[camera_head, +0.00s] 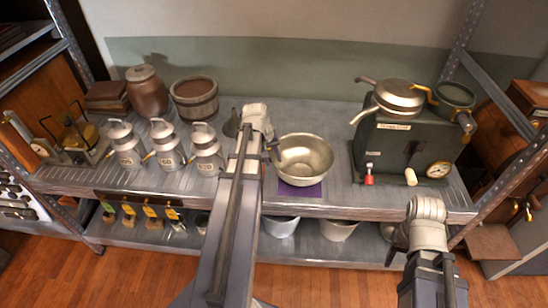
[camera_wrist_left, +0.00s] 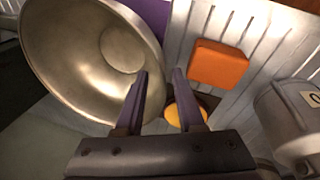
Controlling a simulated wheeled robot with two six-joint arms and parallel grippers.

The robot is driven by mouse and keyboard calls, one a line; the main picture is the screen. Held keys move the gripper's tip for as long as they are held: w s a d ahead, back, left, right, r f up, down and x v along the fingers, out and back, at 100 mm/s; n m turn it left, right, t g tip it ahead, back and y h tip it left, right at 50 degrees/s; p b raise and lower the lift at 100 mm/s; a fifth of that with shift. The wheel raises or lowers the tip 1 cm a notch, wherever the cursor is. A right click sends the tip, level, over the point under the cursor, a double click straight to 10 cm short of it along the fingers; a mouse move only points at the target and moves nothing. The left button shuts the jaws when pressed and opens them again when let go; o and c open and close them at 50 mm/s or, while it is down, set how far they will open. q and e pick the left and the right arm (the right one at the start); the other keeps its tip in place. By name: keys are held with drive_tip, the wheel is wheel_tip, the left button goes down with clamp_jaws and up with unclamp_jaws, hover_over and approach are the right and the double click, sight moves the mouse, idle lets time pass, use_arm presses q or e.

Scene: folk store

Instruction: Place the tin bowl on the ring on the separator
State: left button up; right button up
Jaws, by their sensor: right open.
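The tin bowl (camera_head: 305,158) sits upright on a purple mat (camera_head: 300,191) on the shelf top. In the left wrist view the bowl (camera_wrist_left: 85,60) fills the upper left. My left gripper (camera_head: 274,152) is at the bowl's left rim. Its fingers (camera_wrist_left: 163,78) are apart, one over the bowl's inside and one outside the rim. The dark separator (camera_head: 405,150) stands to the right. A round ring (camera_head: 457,96) is at its upper right, beside a shallow metal pan (camera_head: 399,96). My right gripper (camera_head: 393,250) is partly hidden, low in front of the shelf, empty as far as it shows.
Several milk cans (camera_head: 207,150) stand left of the bowl, with a wooden tub (camera_head: 195,98) behind. An orange block (camera_wrist_left: 218,64) and a can (camera_wrist_left: 292,115) show in the left wrist view. Metal shelf posts flank the shelf. The shelf between bowl and separator is clear.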

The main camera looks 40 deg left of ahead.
use_arm(q)
drive_tip(key=p+v, duration=0.7)
drive_tip(key=v, duration=0.1)
drive_tip(key=shift+r, duration=0.3)
drive_tip(key=s+d+m+g, duration=0.2)
drive_tip(key=d+m, duration=0.6)
drive_tip(key=d, duration=1.9)
drive_tip(key=shift+s+d+f+m+g+y, duration=0.2)
drive_tip(key=shift+s+f+m+g+y, duration=0.1)
drive_tip(key=shift+f+m+y, duration=0.1)
drive_tip(key=s+d+m, duration=0.1)
drive_tip(key=s+d, duration=0.1)
drive_tip(key=d, duration=0.1)
drive_tip(key=s+d+m+y, duration=0.1)
drive_tip(key=d+m, duration=0.1)
drive_tip(key=d, duration=0.1)
drive_tip(key=s+d+m, duration=0.1)
drive_tip(key=s+d, duration=0.1)
drive_tip(key=d, duration=0.2)
drive_tip(key=shift+s+y, duration=0.3)
drive_tip(key=shift+s, duration=0.1)
